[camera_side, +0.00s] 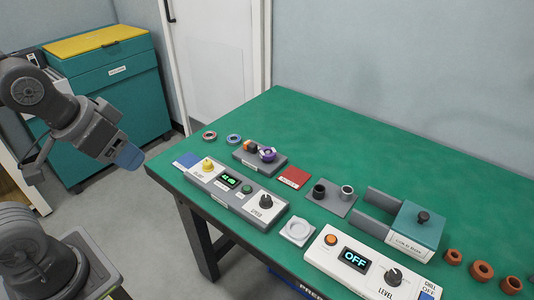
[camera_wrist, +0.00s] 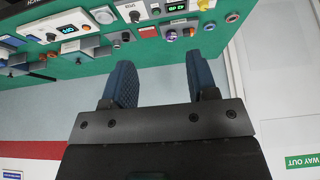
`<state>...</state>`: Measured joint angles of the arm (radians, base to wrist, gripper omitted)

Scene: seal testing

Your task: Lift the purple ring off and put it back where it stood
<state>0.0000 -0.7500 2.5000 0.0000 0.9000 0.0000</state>
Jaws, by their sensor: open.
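The purple ring (camera_side: 267,154) sits at the right end of a small grey block (camera_side: 249,161) toward the back left of the green table, with an orange and black piece beside it. In the wrist view the purple ring (camera_wrist: 171,35) is small, beyond my fingers. My gripper (camera_side: 129,156) is in the air off the table's left edge, well away from the ring. In the wrist view my gripper (camera_wrist: 162,75) has its two blue fingers wide apart with nothing between them.
A control panel (camera_side: 226,186) with knobs stands in front of the block. A red pad (camera_side: 294,178) lies to its right, and two flat rings (camera_side: 221,137) behind-left. A cold box (camera_side: 412,228) and white OFF panel (camera_side: 350,265) are farther right. The table's back is clear.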

